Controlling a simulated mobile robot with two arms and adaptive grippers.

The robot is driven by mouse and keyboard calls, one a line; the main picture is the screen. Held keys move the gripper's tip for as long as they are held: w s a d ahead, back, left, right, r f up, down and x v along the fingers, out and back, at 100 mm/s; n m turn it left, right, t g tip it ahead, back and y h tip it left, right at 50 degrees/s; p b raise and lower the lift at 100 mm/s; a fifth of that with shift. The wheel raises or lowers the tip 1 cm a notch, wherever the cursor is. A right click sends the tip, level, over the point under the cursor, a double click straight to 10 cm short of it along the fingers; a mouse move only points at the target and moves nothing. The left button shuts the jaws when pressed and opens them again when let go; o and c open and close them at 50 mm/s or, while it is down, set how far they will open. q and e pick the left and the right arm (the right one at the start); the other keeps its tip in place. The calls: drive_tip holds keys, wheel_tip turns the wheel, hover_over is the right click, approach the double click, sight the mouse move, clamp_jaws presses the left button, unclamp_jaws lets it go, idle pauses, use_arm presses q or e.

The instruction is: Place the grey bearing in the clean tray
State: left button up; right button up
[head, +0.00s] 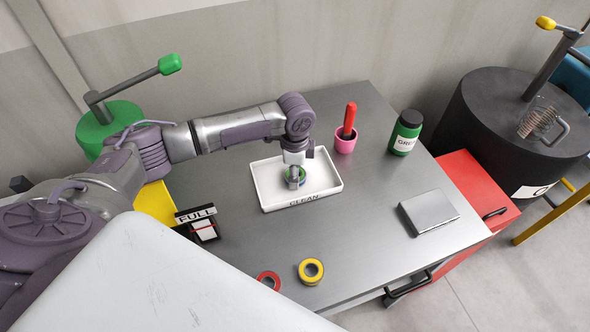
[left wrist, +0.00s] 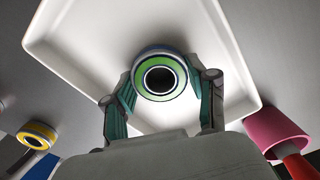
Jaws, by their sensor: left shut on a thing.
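The white clean tray (head: 331,183) lies on the metal table, marked CLEAN on its near wall. My left gripper (head: 294,180) points down over the middle of it. In the left wrist view my left gripper (left wrist: 162,90) is shut on a ring-shaped bearing (left wrist: 160,59) with a green face, a pale and blue outer band and a dark hole. The bearing is within the outline of the tray (left wrist: 215,40); I cannot tell whether it touches the floor. No plainly grey bearing shows. My right gripper is not in view.
Right of the tray stand a pink cup (head: 345,145) with a red handle and a green jar (head: 405,132). A grey box (head: 429,212) lies at right. A yellow ring (head: 311,271), a red ring (head: 268,281) and a FULL sign (head: 196,213) are nearer. The table's middle right is clear.

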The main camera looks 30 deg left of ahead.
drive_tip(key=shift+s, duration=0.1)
use_arm(q)
drive_tip(key=o, duration=1.4)
drive_tip(key=shift+f, duration=0.1)
drive_tip(key=shift+o, duration=0.6)
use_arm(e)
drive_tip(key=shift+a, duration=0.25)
use_arm(q)
wheel_tip(320, 180, up, 12)
drive_tip(key=b, duration=0.1)
drive_tip(key=shift+b, duration=0.35)
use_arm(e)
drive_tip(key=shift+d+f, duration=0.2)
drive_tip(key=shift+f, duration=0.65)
